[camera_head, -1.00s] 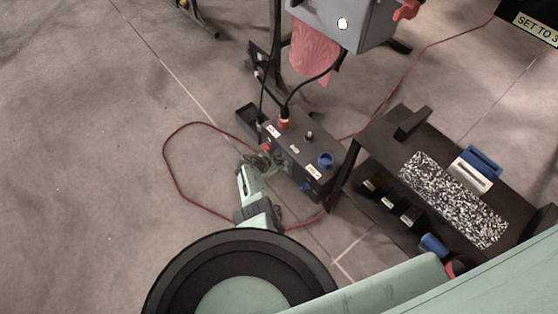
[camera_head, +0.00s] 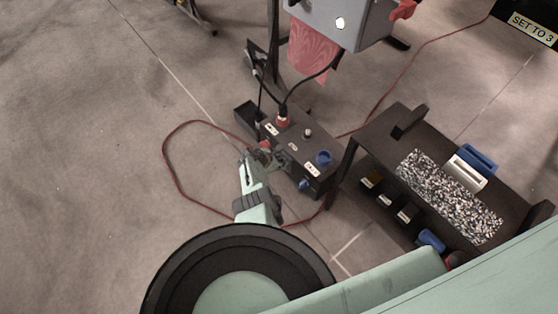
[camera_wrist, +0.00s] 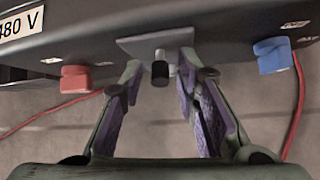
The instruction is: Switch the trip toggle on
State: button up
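The trip toggle appears in the wrist view as a short dark-tipped lever (camera_wrist: 160,72) on a grey plate (camera_wrist: 130,46) on the front of a black control box (camera_head: 297,152). Its label is not readable and its on or off position is unclear. My gripper (camera_wrist: 160,78) is open, with one purple-padded finger left and one right of the lever. I see a gap on the left; on the right the finger is very close, and contact is unclear. In the head view my gripper (camera_head: 268,157) is at the box's front side, and the toggle is hidden.
A red knob (camera_wrist: 76,78) is left of the toggle and a blue knob (camera_wrist: 272,56) is right of it. The box top carries a blue knob (camera_head: 323,157) and a red cable plug (camera_head: 283,120). A red cable (camera_head: 170,165) loops on the floor. A dark bench (camera_head: 385,145) stands right.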

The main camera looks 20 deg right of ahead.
jog(key=shift+o, duration=0.4)
jog(key=shift+a, duration=0.1)
jog(key=shift+s+a+r, duration=0.1)
jog(key=shift+a+r, duration=0.15)
jog(key=v, duration=1.1)
jog(key=shift+a+r, duration=0.1)
jog(key=shift+r, duration=0.05)
